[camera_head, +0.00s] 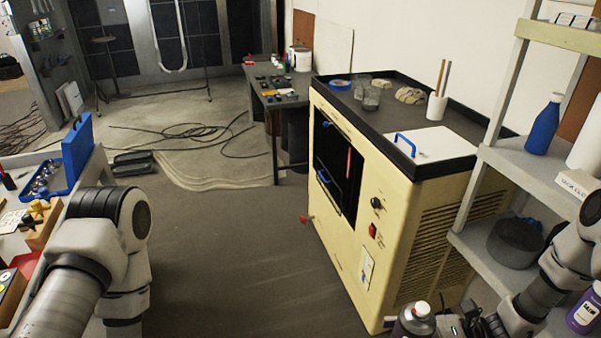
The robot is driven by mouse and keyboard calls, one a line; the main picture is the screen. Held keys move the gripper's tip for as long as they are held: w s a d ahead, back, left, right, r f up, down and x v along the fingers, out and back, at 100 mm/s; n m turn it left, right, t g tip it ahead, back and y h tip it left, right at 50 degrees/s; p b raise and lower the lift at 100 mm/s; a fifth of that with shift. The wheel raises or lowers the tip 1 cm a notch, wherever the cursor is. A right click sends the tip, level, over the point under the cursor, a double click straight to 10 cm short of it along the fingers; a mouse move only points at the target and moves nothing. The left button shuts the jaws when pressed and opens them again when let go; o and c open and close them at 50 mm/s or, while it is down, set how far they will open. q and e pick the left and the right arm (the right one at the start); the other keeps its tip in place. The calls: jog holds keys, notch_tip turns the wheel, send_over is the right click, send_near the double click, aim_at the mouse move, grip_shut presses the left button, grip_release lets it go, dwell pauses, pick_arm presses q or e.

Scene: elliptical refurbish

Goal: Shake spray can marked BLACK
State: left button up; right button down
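A spray can (413,321) with a pale grey top and a dark purplish body shows at the bottom edge, in front of the cream cabinet. Its lower part is cut off and I cannot read a label on it. My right gripper (447,326), on the arm from the right, is against the can's right side and appears to hold it clear of the shelf. The fingers are mostly cut off by the frame. My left arm reaches in at the left; its gripper is out of view.
A cream cabinet (345,200) with a dark opening stands in the centre. A shelf unit (497,165) at right holds a blue bottle (543,125) and a purple can (584,312). A blue toolbox (77,150) is on the left bench.

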jog(key=w+d+r+m+t+h, duration=0.1)
jog(key=w+r+m+t+h, duration=0.2)
jog(key=w+r+m+t, duration=0.55)
notch_tip(320, 180, down, 8)
jog(key=s+n+t, duration=0.1)
jog(key=shift+s+d+f+t, duration=0.15)
jog(key=shift+s+f+t, duration=0.05)
jog(key=shift+s+t, duration=0.2)
dwell(0.5)
